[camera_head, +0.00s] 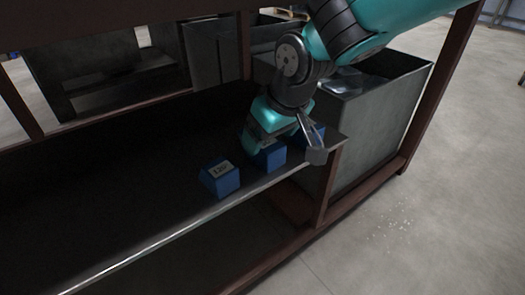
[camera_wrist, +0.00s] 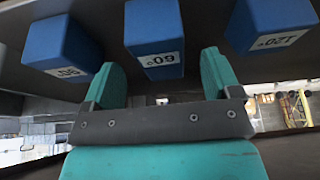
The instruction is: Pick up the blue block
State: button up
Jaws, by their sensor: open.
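Three blue blocks with white number labels stand in a row on a dark shelf (camera_head: 120,172). The nearest block (camera_head: 220,178) in the head view reads 120°; it is at the right in the wrist view (camera_wrist: 270,22). The middle block (camera_head: 270,157) is partly hidden by my gripper (camera_head: 283,146). The third block (camera_head: 319,131) is mostly behind the gripper. In the wrist view, my gripper (camera_wrist: 158,68) is open and empty. The middle block (camera_wrist: 154,30) lies ahead, between the lines of the two fingers. The third block (camera_wrist: 62,45) is at the left.
The blocks stand near the shelf's front edge and right end. The shelf is clear to the left of the blocks. Neighbouring blocks leave narrow gaps beside the middle one.

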jog(key=b+x, duration=0.3)
jog(key=x, duration=0.2)
jog(key=shift+w+a+f, duration=0.1)
jog(key=shift+w, duration=0.1)
jog(key=c, duration=1)
jog(key=shift+c, duration=1)
jog(key=shift+r, duration=0.25)
